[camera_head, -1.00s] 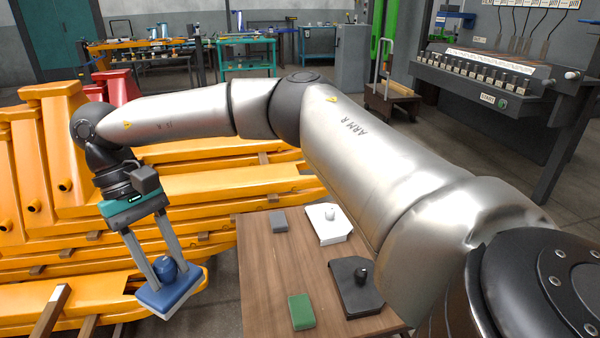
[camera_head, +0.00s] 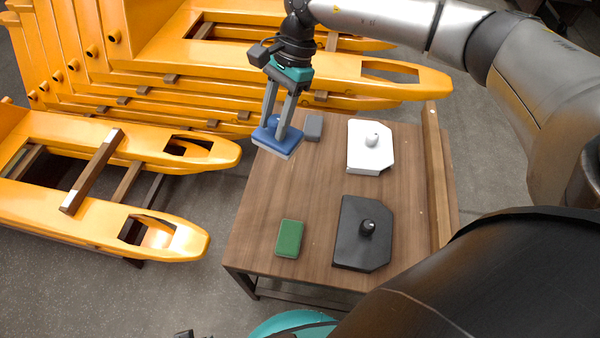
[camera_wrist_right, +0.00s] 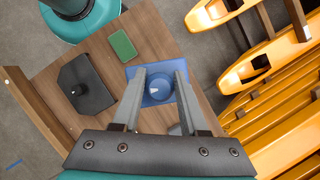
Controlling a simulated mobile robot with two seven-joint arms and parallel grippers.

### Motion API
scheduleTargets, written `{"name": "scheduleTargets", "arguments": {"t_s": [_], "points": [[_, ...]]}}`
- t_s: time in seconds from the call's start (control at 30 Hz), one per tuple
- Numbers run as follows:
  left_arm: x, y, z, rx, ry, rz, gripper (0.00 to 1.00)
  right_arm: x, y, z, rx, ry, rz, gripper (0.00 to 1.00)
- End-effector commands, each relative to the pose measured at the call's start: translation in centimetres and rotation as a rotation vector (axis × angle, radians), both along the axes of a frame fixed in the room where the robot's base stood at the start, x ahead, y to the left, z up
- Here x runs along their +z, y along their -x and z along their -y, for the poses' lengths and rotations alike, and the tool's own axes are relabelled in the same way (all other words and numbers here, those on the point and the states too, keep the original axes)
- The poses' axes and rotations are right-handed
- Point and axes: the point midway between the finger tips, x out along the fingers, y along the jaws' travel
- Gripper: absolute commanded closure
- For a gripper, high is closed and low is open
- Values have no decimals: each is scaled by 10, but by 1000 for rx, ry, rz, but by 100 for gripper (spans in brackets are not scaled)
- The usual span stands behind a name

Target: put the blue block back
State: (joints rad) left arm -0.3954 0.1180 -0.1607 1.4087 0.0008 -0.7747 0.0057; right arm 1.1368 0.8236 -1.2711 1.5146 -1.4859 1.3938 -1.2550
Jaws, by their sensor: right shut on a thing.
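The blue block (camera_head: 272,142), a flat plate with a round knob on top, hangs from my right gripper (camera_head: 277,127) near the table's far left corner. My right gripper is shut on its knob. The plate looks held above the table top, but the exact gap is hard to tell. In the right wrist view, the blue block (camera_wrist_right: 134,73) shows between and beyond the two fingers of the gripper (camera_wrist_right: 160,84). My left gripper is not in view.
The wooden table (camera_head: 255,215) also bears a grey block (camera_head: 314,120), a white knobbed plate (camera_head: 358,158), a black knobbed plate (camera_head: 350,245) and a green block (camera_head: 289,238). A raised wooden strip (camera_head: 434,190) edges its right side. Orange forks (camera_head: 200,150) stand left and behind.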

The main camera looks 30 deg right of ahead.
Motion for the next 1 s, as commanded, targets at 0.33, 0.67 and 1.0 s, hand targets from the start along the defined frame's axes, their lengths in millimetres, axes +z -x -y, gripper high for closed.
{"name": "scheduleTargets", "arguments": {"t_s": [0.33,0.67,1.0], "points": [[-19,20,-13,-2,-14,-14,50,-15,-12,28,-680,0,-1,100],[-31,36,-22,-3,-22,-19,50,-16,-22,55,-1120,-1,0,100],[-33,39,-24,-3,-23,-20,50,-16,-24,61,-1206,-1,-1,100]]}}
